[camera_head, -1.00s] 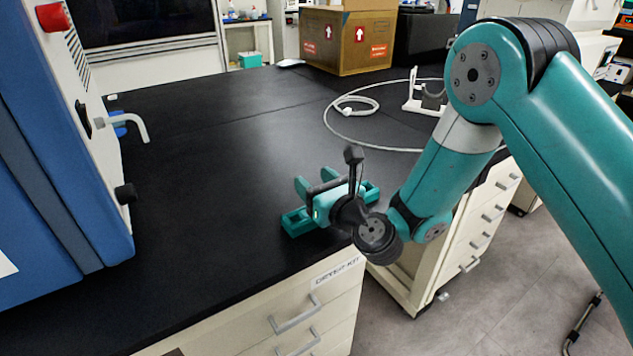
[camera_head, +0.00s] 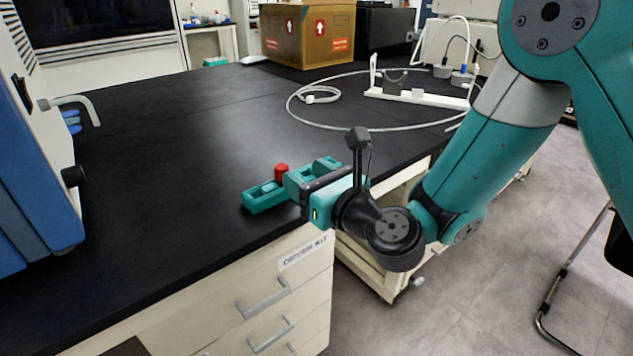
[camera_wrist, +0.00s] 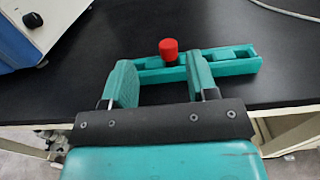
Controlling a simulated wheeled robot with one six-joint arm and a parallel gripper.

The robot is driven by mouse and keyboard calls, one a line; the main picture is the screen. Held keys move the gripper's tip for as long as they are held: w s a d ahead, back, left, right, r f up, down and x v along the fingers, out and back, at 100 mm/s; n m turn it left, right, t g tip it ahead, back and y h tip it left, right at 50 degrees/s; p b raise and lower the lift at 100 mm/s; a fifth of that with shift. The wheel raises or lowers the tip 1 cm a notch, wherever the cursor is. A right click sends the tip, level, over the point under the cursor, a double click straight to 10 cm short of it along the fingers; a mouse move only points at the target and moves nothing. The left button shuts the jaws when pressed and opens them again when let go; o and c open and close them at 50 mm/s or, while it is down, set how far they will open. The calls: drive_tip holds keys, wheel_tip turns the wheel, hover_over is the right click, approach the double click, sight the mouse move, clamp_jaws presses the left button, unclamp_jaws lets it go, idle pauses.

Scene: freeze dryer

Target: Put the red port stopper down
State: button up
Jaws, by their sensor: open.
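The red port stopper (camera_head: 281,172) stands upright on the teal holder (camera_head: 262,197), near the bench's front edge. In the wrist view the red stopper (camera_wrist: 168,48) is at about the middle of the teal holder (camera_wrist: 238,64). My gripper (camera_head: 298,184) is at the near side of the holder, pointing across it. In the wrist view my gripper (camera_wrist: 158,62) is open, its two teal fingers apart and nothing held between them. The stopper is just beyond the fingertips, toward the right finger. The stopper's lower end is hidden in the holder.
The blue and white machine (camera_head: 30,150) stands at the left, with a black knob and a bent grey handle. A pale hose (camera_head: 312,122), a white stand (camera_head: 415,97) and a cardboard box (camera_head: 308,38) are farther back. The black bench between is clear.

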drive_tip(key=s+d+r+n+g+y, duration=0.1)
drive_tip(key=s+r+n+g, duration=0.3)
drive_tip(key=n, duration=0.5)
drive_tip(key=s+r+n+g+y, duration=0.1)
drive_tip(key=s+n+g, duration=0.35)
drive_tip(key=n, duration=0.45)
drive_tip(key=s+d+f+n+g+h, duration=0.1)
drive_tip(key=s+d+n+g+h, duration=0.4)
drive_tip(key=s+d+n+h, duration=0.4)
drive_tip(key=s+d+n, duration=0.6)
drive_tip(key=d+n, duration=0.1)
drive_tip(key=d, duration=0.1)
drive_tip(key=shift+d+n+h, duration=0.2)
drive_tip(key=shift+n+h, duration=0.1)
drive_tip(key=shift+h, duration=0.1)
